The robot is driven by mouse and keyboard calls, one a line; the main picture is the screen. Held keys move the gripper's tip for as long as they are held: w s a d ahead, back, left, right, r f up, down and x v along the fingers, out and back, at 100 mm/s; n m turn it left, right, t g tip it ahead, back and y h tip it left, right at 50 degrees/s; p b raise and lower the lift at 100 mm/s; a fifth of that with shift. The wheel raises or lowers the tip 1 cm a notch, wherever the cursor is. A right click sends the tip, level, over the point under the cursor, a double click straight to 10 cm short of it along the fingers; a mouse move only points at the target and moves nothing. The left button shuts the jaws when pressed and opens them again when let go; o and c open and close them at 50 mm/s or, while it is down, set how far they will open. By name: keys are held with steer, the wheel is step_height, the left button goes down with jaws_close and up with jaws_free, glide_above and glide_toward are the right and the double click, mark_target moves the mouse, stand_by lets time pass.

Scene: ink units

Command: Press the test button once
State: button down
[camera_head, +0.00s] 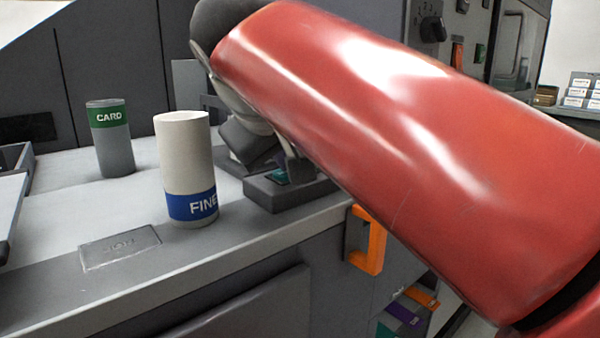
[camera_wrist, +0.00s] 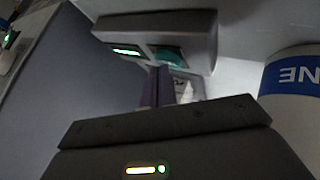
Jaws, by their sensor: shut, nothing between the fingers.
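A low grey box (camera_head: 283,195) sits near the front edge of the counter, with a teal button-like pad (camera_head: 281,177) on its top. In the wrist view the box (camera_wrist: 150,28) shows a lit green strip (camera_wrist: 127,51) beside the teal pad (camera_wrist: 169,56). My gripper (camera_wrist: 160,72) is shut and empty, its fingertips close to the teal pad. Whether they touch it I cannot tell. In the head view my red arm hides most of the gripper, and part of the box is covered too. I cannot read a test label.
A white cup with a blue "FINE" band (camera_head: 188,206) stands just left of the box; it also shows in the wrist view (camera_wrist: 293,77). A grey "CARD" canister (camera_head: 115,155) stands further back. An orange handle (camera_head: 366,243) sticks out below the counter edge. A flat plate (camera_head: 120,249) lies front left.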

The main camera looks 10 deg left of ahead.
mark_target(283, 175)
steer(key=shift+f, duration=0.3)
steer(key=shift+r, duration=0.1)
stand_by(0.4)
steer(key=shift+r+p, duration=0.75)
steer(key=shift+r, duration=0.05)
step_height(283, 175, up, 5)
steer(key=p, duration=0.4)
steer(key=shift+r+p, duration=0.1)
steer(key=shift+p, duration=0.3)
steer(key=shift+s, duration=0.1)
